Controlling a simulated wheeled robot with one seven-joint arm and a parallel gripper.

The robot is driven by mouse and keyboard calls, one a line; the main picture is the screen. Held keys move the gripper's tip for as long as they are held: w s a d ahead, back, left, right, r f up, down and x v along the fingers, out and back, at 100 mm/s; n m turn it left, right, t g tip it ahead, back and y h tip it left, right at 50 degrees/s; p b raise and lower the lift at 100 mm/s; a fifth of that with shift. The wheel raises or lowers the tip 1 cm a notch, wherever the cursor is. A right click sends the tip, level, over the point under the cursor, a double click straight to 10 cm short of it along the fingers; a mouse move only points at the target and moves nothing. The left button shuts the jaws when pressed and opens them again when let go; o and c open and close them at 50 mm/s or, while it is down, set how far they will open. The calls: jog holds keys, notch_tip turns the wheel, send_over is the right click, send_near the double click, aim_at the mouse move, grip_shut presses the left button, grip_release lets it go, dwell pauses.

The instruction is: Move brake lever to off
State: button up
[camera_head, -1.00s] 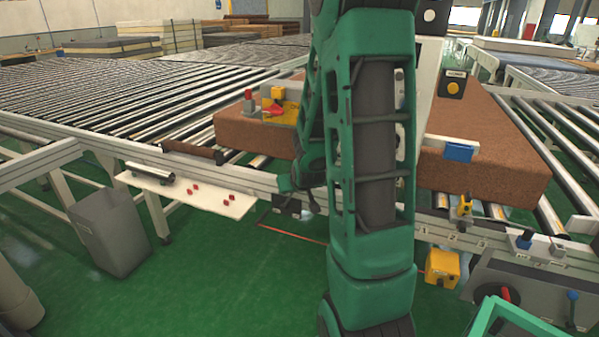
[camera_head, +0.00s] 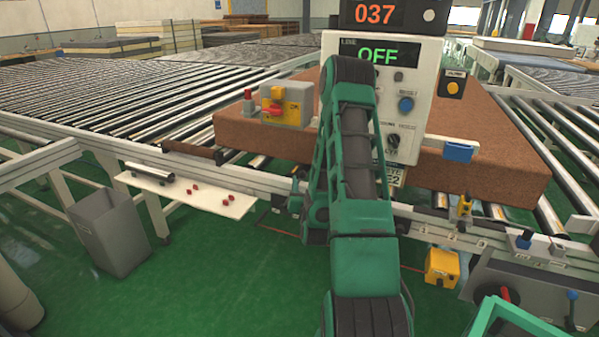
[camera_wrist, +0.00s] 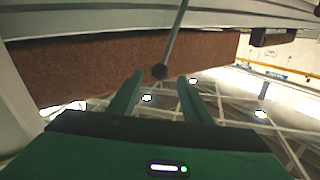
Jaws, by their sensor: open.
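In the wrist view a thin rod with a dark round knob (camera_wrist: 159,71) comes in from the top edge; it looks like the brake lever, though no label shows. My gripper (camera_wrist: 157,84) is open, its two green fingers pointing toward the rod. The knob appears between the fingertips or just beyond them; I cannot tell the depth. No contact shows. In the head view my green arm bends down at the conveyor's front rail (camera_head: 262,183). The gripper and this lever cannot be made out clearly there.
A white control panel (camera_head: 343,50) reading OFF stands behind my arm by the brown mattress (camera_head: 480,135). A yellow switch box (camera_head: 290,108) is at its left. A grey box (camera_head: 530,287) with red and blue controls is at the lower right. Green floor lies in front.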

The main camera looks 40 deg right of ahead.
jog(key=x, duration=1)
jog(key=shift+r, duration=0.1)
grip_shut()
